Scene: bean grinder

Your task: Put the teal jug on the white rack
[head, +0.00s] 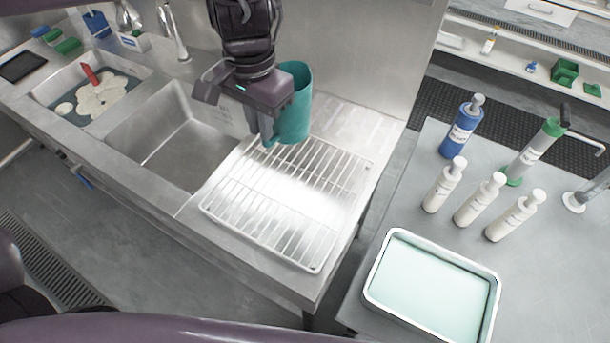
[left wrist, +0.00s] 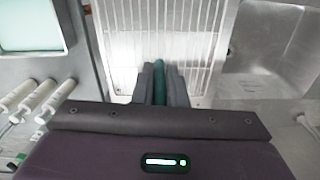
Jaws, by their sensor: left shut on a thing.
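The teal jug (head: 294,108) is held by my left gripper (head: 268,128) over the back part of the white rack (head: 290,190). The rack is a wire grid lying on the steel counter to the right of the sink. The jug looks roughly upright; I cannot tell whether its base touches the rack. In the left wrist view, a narrow teal strip of the jug (left wrist: 159,80) shows between the two dark fingers, with the rack (left wrist: 160,35) beyond. The rest of the jug is hidden there. My right gripper is not in view.
On the right table stand a blue bottle (head: 462,128), several white bottles (head: 480,200) and a tray (head: 432,285). Most of the rack is clear.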

